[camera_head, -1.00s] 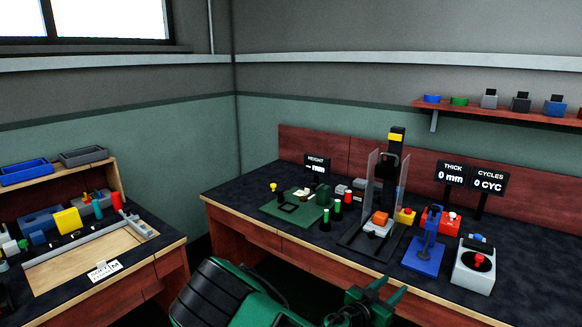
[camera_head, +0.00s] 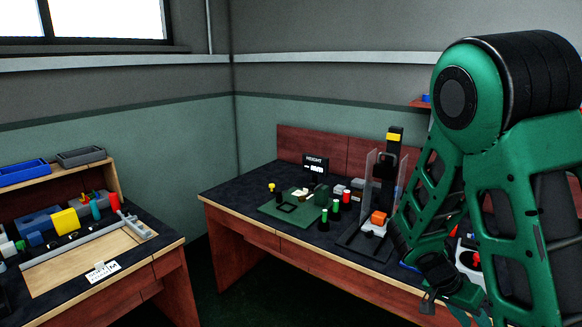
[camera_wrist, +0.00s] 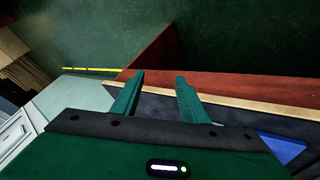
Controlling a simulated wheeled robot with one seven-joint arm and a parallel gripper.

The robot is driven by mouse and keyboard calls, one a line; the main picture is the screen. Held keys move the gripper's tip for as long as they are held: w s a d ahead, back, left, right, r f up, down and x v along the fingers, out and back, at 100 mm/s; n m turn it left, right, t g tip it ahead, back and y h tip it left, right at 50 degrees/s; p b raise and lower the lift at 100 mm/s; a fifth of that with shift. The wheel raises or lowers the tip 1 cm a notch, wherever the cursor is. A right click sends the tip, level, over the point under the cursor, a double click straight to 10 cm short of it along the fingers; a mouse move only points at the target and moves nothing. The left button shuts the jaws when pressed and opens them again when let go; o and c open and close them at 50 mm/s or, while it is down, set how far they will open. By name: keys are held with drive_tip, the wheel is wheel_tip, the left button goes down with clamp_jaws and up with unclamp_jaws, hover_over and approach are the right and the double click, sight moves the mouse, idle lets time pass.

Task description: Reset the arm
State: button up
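My green arm stands folded on the right side of the head view and hides the right part of the workbench. My gripper shows in the wrist view (camera_wrist: 160,85), with its two green fingers apart and nothing between them. Beyond the fingers are the red-brown bench side and the dark green floor. In the head view the wrist end hangs low in front of the bench edge, and its fingertips are hard to make out there.
The dark-topped workbench (camera_head: 235,188) holds a green board (camera_head: 275,210), a press-like stand (camera_head: 393,150) and an orange block (camera_head: 379,218). A second bench with a wooden tray (camera_head: 70,265) is at the left. Dark floor lies between the benches.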

drive_tip(key=s+a+r+n+y, duration=0.1)
drive_tip(key=s+r+n+y, duration=0.2)
drive_tip(key=s+r, duration=0.4)
drive_tip(key=s+a+r+n+t+y, duration=0.1)
drive_tip(key=s+a+r+n+y, duration=0.1)
drive_tip(key=s+r+y, duration=0.2)
drive_tip(key=s+r, duration=0.3)
drive_tip(key=s, duration=0.5)
drive_tip(key=shift+r+n+t+y, duration=0.25)
drive_tip(key=shift+n+t+y, duration=0.05)
drive_tip(key=shift+n, duration=0.1)
drive_tip(key=shift+w, duration=0.1)
drive_tip(key=shift+w+f, duration=0.25)
drive_tip(key=shift+w, duration=0.35)
idle(0.6)
drive_tip(key=shift+c, duration=0.2)
